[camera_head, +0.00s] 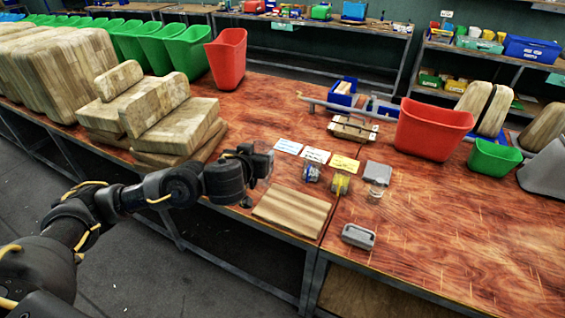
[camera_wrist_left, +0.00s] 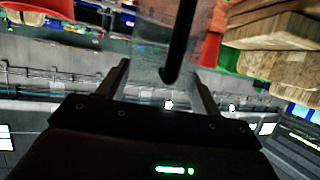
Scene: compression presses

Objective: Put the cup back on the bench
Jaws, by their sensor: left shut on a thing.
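My left gripper (camera_head: 262,165) reaches in from the left, above the front of the bench (camera_head: 262,108). It is shut on a clear cup (camera_head: 268,167), which is see-through and hard to make out against the bench. The cup is held off the bench, close to the back left of a striped wooden board (camera_head: 291,211). My right gripper is not in view.
Jars with blue (camera_head: 312,172) and yellow (camera_head: 340,183) contents, a small clear container (camera_head: 376,190) and a grey block (camera_head: 358,236) stand right of the gripper. Stacked wooden blocks (camera_head: 170,118) are at left; a red bin (camera_head: 432,130) is at right. The front right bench is clear.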

